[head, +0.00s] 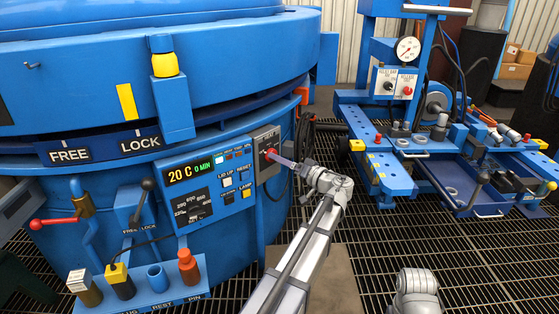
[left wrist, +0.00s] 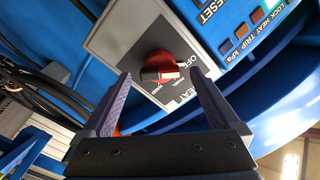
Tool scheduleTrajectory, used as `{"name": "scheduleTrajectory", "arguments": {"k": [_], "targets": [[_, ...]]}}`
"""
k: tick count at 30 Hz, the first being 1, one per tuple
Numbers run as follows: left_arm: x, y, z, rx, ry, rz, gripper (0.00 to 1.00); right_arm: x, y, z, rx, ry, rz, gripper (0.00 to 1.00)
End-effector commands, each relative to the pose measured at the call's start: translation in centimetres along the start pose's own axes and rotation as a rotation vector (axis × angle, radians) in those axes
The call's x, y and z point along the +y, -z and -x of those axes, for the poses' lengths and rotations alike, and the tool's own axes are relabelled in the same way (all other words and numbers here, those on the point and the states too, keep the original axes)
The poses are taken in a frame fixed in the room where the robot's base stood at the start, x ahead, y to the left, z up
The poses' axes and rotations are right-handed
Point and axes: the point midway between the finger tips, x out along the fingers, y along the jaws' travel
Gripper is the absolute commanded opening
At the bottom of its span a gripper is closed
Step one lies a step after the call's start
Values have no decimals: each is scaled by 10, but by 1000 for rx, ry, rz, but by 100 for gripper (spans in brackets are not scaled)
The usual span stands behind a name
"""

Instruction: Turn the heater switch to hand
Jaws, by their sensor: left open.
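The heater switch is a red knob with a black and white grip bar on a grey plate (head: 260,139). In the left wrist view the knob (left wrist: 158,68) sits near the middle, with partly covered lettering that includes OFF, HAND and HEAT. My left gripper (head: 282,161) is at the plate in the head view. In the left wrist view its two fingers (left wrist: 158,82) are open, one to each side of the knob, with gaps showing. I cannot tell how deep the fingertips reach.
Left of the switch is the blue control panel (head: 209,183) with a display reading 20 C. A FREE/LOCK lid ring and a lever with a red handle (head: 52,222) are farther left. A blue tool stand (head: 390,170) is at the right. Grating floor lies between.

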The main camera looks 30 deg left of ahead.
Motion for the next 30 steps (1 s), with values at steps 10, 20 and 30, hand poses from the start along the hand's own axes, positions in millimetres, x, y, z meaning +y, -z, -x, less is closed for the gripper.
{"name": "scheduleTrajectory", "arguments": {"k": [10, 20, 30], "targets": [[0, 0, -16, 0, -1, 0, 95, 0, 0, 0, 0, 0, 0, 50], [0, 0, -15, 0, -1, 0, 75, 0, 0, 0, 0, 0, 0, 50], [0, 0, -15, 0, -1, 0, 36, 0, 0, 0, 0, 0, 0, 50]]}}
